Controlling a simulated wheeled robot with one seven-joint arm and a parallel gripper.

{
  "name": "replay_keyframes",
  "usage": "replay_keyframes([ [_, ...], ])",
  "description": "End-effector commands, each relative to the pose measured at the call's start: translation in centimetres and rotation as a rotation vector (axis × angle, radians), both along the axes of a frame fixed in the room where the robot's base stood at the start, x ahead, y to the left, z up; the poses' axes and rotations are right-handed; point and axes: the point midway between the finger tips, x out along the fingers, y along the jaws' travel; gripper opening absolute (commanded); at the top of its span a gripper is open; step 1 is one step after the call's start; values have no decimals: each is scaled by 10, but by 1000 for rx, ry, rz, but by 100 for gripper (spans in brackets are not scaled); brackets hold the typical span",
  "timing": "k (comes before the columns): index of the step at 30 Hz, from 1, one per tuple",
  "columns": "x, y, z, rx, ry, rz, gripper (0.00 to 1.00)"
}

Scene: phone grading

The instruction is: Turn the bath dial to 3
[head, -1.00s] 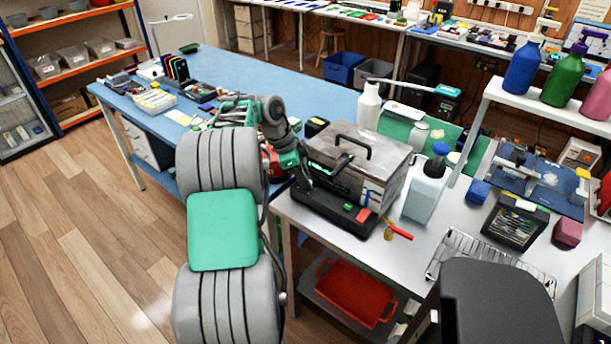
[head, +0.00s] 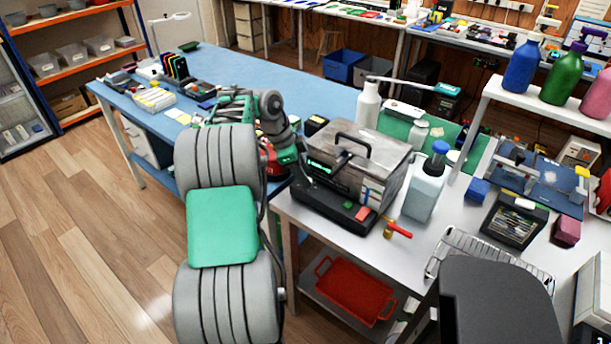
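The bath (head: 385,185) is a metal box with a grey lid and a black handle. It stands on a dark base at the left end of the white bench. Its front faces my arm, and a small green lit display (head: 319,167) shows there. A dark knob-like shape near the front's upper part may be the dial or a fingertip; I cannot tell which. No dial number is readable. My gripper (head: 304,170) is close against the bath's front, partly hidden by my wrist. Its fingers are too small and dark to tell whether they are open or touching anything.
A red-handled valve (head: 396,228) sticks out at the base's front right corner. A blue-capped bottle (head: 425,187) stands right of the bath, and a white bottle (head: 367,105) behind it. A blue table (head: 270,80) lies behind my arm. A red tray (head: 355,290) sits below the bench.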

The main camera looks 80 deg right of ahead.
Motion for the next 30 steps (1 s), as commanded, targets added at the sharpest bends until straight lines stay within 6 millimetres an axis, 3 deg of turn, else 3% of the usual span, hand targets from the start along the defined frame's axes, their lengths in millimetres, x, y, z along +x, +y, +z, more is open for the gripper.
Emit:
replay_keyframes([
  [3, 10, 3, 26, -3, -2, 2, 37],
  [9, 22, 8, 58, 0, -1, 1, 37],
  [20, 25, 10, 63, 1, -1, 5, 37],
  [23, 51, 22, 71, 12, -3, 127, 37],
  [26, 122, 66, 88, 49, -1, 488, 37],
  [27, 158, 97, 95, 69, 3, 699, 37],
  [29, 208, 161, 102, 101, 12, 1059, 37],
  [30, 235, 211, 103, 120, 21, 1311, 37],
])
